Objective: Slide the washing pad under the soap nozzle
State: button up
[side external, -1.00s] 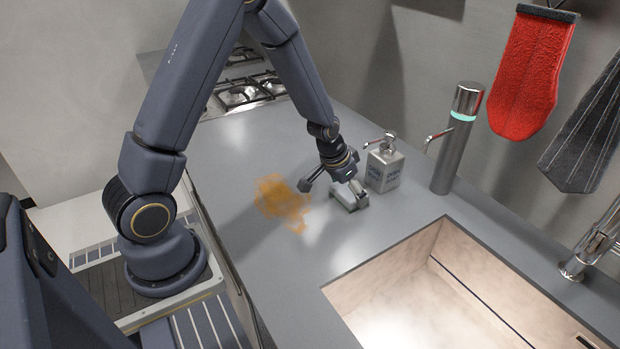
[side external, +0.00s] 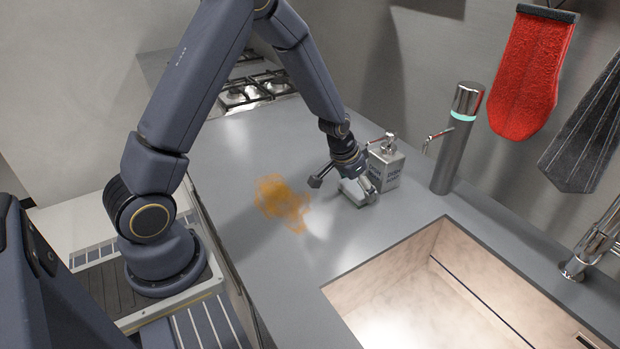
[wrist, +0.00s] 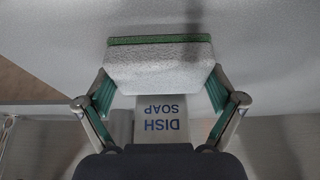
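The washing pad (side external: 351,191), a pale block with a green layer, sits at counter level left of the soap bottle. It fills the middle of the wrist view (wrist: 160,66), its green strip at the top. My gripper (side external: 358,190) has one finger at each side of the pad, and both green-lined fingers appear to press its sides in the wrist view (wrist: 160,88). The grey dish soap bottle (side external: 388,168) stands upright just behind the gripper, its pump nozzle (side external: 377,139) pointing left. The pad is short of the nozzle's tip, partly hidden by the fingers.
An orange-brown stain (side external: 282,202) lies on the counter left of the pad. The sink (side external: 440,285) opens at the front right. A tall metal cylinder with a spout (side external: 455,150) stands right of the bottle. The stove (side external: 245,92) is at the back.

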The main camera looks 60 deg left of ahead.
jog(key=shift+o, duration=0.3)
jog(key=v, duration=1.2)
jog(key=s+d+r+m+t, duration=0.1)
jog(key=s+d+r+t, duration=0.15)
jog(key=r, duration=0.45)
jog(key=s+d+r+t, duration=0.1)
jog(key=s+d+r, duration=0.15)
jog(key=r, duration=0.45)
jog(key=s+f+n+g, duration=0.1)
jog(key=s+g, duration=0.1)
jog(key=s, duration=1.4)
jog(key=shift+f, duration=0.2)
